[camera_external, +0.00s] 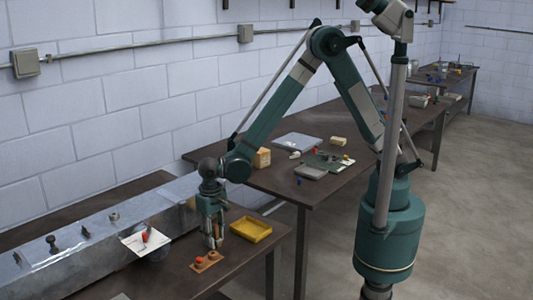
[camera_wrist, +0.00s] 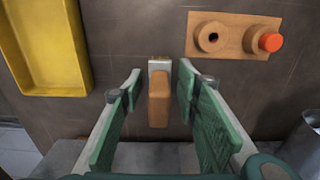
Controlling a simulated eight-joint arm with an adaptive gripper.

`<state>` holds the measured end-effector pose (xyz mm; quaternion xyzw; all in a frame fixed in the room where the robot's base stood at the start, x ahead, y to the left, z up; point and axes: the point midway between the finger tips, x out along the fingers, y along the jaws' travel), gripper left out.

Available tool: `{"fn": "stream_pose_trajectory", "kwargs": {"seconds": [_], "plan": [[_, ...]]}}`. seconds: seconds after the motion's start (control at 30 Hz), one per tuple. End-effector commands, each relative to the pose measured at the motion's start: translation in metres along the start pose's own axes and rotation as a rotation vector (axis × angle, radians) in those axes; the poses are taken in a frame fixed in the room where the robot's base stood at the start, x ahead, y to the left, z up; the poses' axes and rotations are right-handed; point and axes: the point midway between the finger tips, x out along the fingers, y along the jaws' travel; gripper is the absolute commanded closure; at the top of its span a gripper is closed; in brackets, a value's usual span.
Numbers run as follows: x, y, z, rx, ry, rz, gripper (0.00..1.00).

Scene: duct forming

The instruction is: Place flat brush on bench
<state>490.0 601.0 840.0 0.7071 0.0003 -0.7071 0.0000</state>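The flat brush (camera_wrist: 158,98), with a tan handle and a metal ferrule, shows in the wrist view between my fingers. Its handle points toward the camera; I cannot tell whether it lies on the bench or is raised. My gripper (camera_external: 214,240) points down low over the front bench (camera_external: 180,272). In the wrist view its green-padded fingers stand apart, one on each side of the brush, with a visible gap on both sides. In the external view the brush is not clearly visible among the fingers.
A wooden block (camera_external: 206,262) with round fittings, one with an orange-red top, sits beside my gripper. A yellow tray (camera_external: 251,229) lies to the right. A metal duct (camera_external: 85,257) with small parts runs along the bench's left. A second bench (camera_external: 265,178) stands behind.

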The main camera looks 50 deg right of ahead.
Motion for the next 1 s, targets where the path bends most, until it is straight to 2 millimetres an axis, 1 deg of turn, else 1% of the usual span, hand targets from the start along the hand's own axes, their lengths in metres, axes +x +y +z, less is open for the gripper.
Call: {"fn": "stream_pose_trajectory", "kwargs": {"seconds": [0.27,0.5,0.7,0.83,1.0], "plan": [[-0.033,0.0,0.0,0.0,0.0,0.0,0.68],[-0.07,0.0,0.0,0.0,0.0,0.0,0.68],[-0.098,0.0,0.0,0.0,0.0,0.0,0.68],[-0.109,0.0,0.0,0.0,0.0,0.0,0.68],[-0.116,0.0,0.0,0.0,0.0,0.0,0.68]]}}
